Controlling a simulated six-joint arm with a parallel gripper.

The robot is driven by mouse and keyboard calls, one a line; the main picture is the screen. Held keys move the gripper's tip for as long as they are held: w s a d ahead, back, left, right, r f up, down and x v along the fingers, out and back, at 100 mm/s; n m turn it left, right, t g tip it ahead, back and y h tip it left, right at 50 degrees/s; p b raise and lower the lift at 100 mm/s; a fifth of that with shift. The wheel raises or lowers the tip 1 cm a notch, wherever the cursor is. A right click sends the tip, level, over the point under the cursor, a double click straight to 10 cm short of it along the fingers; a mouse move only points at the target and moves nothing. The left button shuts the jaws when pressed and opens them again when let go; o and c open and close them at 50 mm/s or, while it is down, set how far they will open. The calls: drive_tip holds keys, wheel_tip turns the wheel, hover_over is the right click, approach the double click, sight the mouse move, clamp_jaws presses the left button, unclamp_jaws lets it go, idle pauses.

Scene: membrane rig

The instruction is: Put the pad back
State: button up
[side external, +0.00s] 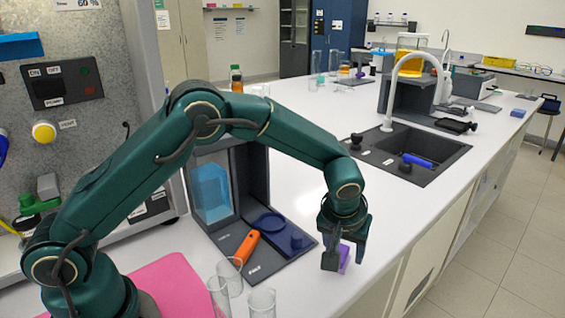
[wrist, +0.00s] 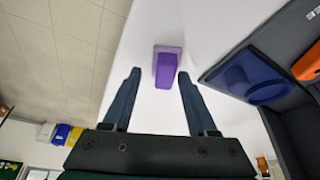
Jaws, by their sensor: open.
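The pad is likely the small purple block (side external: 345,258) with a paler layer, near the front edge of the white bench. It also shows in the wrist view (wrist: 169,68), where it lies between the fingertips, closer to the right one. My gripper (side external: 344,260) points down over it with its jaws open, one finger on each side. In the wrist view the open fingers (wrist: 159,74) reach toward the block. I cannot tell whether a finger touches it. In the side view a finger partly hides the block.
Glass beakers (side external: 262,303) and a pink mat (side external: 175,285) are nearer. A sink (side external: 405,160) lies behind.

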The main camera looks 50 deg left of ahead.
drive_tip(key=v, duration=1.1)
drive_tip(key=s+a+r+m+h, duration=0.1)
drive_tip(key=s+a+r+m, duration=0.1)
drive_tip(key=s+a+r, duration=0.5)
drive_tip(key=s+a+f+m+t, duration=0.1)
drive_tip(key=s+a+f+m, duration=0.1)
drive_tip(key=s, duration=1)
drive_tip(key=shift+s+f+m+t+h, duration=0.3)
drive_tip(key=shift+f+h, duration=0.1)
drive_tip(key=shift+f, duration=0.25)
drive_tip(key=shift+w, duration=0.1)
